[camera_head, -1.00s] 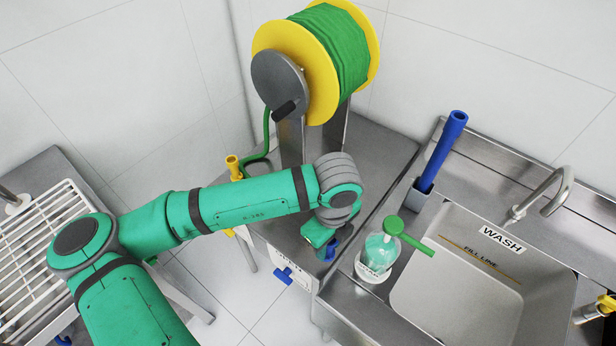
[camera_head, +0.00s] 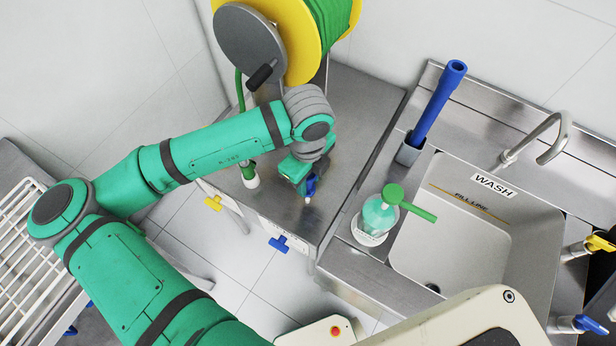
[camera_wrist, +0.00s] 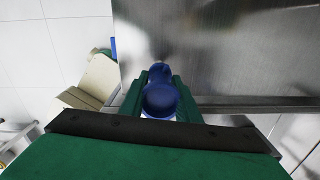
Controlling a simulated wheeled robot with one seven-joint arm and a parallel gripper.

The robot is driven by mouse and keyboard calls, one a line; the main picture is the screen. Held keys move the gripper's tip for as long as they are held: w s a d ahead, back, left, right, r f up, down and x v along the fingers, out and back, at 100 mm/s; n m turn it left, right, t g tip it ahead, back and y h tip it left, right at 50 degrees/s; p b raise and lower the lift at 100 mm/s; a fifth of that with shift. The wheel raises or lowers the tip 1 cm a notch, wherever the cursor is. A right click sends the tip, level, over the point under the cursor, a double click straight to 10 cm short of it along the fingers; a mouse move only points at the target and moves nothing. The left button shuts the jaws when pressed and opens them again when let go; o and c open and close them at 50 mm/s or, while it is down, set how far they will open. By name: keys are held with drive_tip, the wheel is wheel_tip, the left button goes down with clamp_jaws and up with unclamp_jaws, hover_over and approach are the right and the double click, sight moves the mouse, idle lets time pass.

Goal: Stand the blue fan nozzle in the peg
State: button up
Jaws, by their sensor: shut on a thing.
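My gripper (camera_head: 302,178) is shut on the blue fan nozzle (camera_head: 311,188), which hangs over the front part of the steel bench (camera_head: 352,130). In the wrist view the nozzle (camera_wrist: 160,98) sits between the green fingers (camera_wrist: 176,92), its round blue end facing the camera. The nozzle's pale tip points down in the head view. Whether it touches the bench cannot be told. I cannot pick out the peg with certainty; part of the bench is hidden behind my arm.
A green-topped bottle (camera_head: 375,220), a blue tube (camera_head: 437,105) and the wash sink (camera_head: 460,250) are right.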

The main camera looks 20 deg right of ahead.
hover_over(308, 199)
drive_tip(key=shift+f, duration=2.25)
drive_tip(key=shift+a, duration=0.1)
drive_tip(key=shift+s, duration=0.1)
drive_tip(key=shift+f, duration=1.45)
idle(1.5)
drive_tip(key=o, duration=1.2)
wheel_tip(308, 199, up, 11)
drive_tip(key=shift+f, duration=0.1)
